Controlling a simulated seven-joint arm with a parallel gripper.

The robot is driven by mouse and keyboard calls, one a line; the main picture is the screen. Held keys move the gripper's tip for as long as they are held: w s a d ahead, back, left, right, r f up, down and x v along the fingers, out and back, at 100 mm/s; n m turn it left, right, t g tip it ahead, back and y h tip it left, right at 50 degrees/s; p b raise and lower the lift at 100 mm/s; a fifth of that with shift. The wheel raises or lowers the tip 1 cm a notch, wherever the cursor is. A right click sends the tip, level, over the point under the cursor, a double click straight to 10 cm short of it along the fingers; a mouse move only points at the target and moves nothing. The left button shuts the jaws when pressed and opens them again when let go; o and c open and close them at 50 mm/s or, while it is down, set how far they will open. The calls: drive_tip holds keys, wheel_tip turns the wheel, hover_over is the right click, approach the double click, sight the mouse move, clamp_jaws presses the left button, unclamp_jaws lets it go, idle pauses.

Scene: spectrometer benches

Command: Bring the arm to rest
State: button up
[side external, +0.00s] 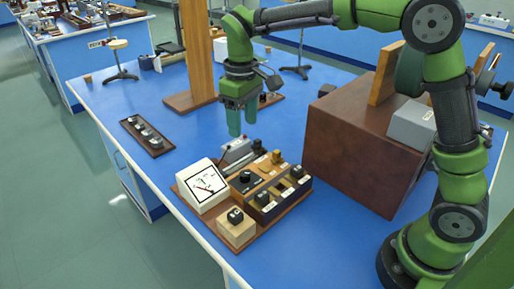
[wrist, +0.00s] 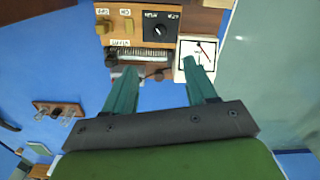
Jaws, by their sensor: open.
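My gripper (side external: 240,120) hangs in the air above the blue bench (side external: 110,100) in the side external view, fingers pointing down. In the wrist view its two teal fingers (wrist: 165,80) are apart with nothing held between them. Below and in front of it is a wooden instrument board (side external: 237,245) with a white dial meter (side external: 204,185), black knobs and small labelled blocks. The meter also shows in the wrist view (wrist: 200,52), beside the right finger.
A large brown box (side external: 345,150) with a grey unit (side external: 412,125) on top stands right of the board. A wooden post (side external: 198,50) rises behind my gripper. A dark strip with knobs (side external: 146,137) lies at left. Bare blue bench surrounds the strip.

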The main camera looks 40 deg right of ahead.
wheel_tip(320, 180, up, 2)
drive_tip(key=shift+r, duration=0.1)
idle(0.4)
